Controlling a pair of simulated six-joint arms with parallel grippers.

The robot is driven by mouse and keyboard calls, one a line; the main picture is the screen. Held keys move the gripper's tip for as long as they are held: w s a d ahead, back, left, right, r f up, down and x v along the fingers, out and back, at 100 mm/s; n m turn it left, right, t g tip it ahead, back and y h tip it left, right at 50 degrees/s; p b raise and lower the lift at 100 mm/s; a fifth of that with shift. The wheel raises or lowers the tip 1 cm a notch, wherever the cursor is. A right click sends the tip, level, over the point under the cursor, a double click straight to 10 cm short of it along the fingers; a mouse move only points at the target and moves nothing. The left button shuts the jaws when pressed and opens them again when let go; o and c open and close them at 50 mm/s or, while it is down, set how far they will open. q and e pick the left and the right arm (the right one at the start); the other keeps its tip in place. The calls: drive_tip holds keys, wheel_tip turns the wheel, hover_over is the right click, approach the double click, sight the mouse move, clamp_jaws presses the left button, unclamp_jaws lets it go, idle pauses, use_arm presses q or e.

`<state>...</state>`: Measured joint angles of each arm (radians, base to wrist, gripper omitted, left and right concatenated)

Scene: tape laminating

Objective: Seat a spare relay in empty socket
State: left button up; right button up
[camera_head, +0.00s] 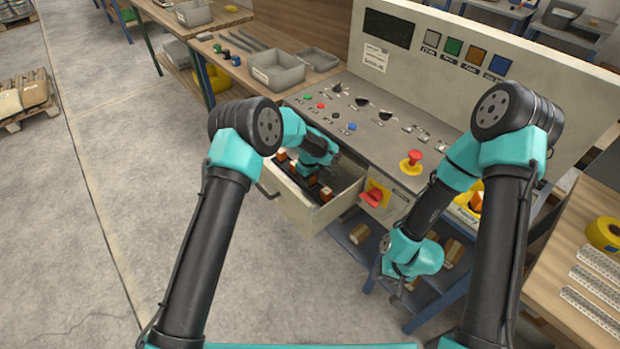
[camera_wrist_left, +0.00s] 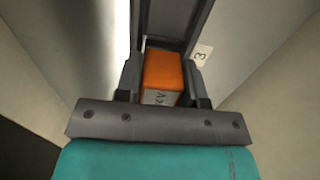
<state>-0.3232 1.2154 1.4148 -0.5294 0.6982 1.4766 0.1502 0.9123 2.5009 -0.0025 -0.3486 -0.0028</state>
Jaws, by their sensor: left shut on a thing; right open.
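My left gripper (camera_head: 309,174) reaches down into an open drawer (camera_head: 296,209) of the control desk. In the left wrist view it is shut on an orange relay (camera_wrist_left: 162,72) with printing on its pale end face, between the two fingers. In the head view, other orange relays (camera_head: 326,194) (camera_head: 281,156) stand in a black socket strip in the drawer. The hand hides part of the strip, so I cannot tell whether the held relay is in a socket. A label reading 3 (camera_wrist_left: 202,55) shows beside the fingers. My right gripper (camera_head: 398,290) is open and empty, low in front of the desk.
A yellow bin (camera_head: 464,210) with orange pieces sits behind my right arm. The desk top carries buttons and a red emergency stop (camera_head: 414,158). A red-and-yellow switch (camera_head: 375,194) is beside the drawer. Cardboard boxes (camera_head: 359,234) lie on the lower shelf.

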use_arm(q)
drive_tip(key=shift+f, duration=0.3)
idle(0.4)
drive_tip(key=o, duration=1)
drive_tip(key=shift+o, duration=0.6)
drive_tip(key=o, duration=0.4)
drive_tip(key=shift+r, duration=0.15)
drive_tip(key=shift+r, duration=3.35)
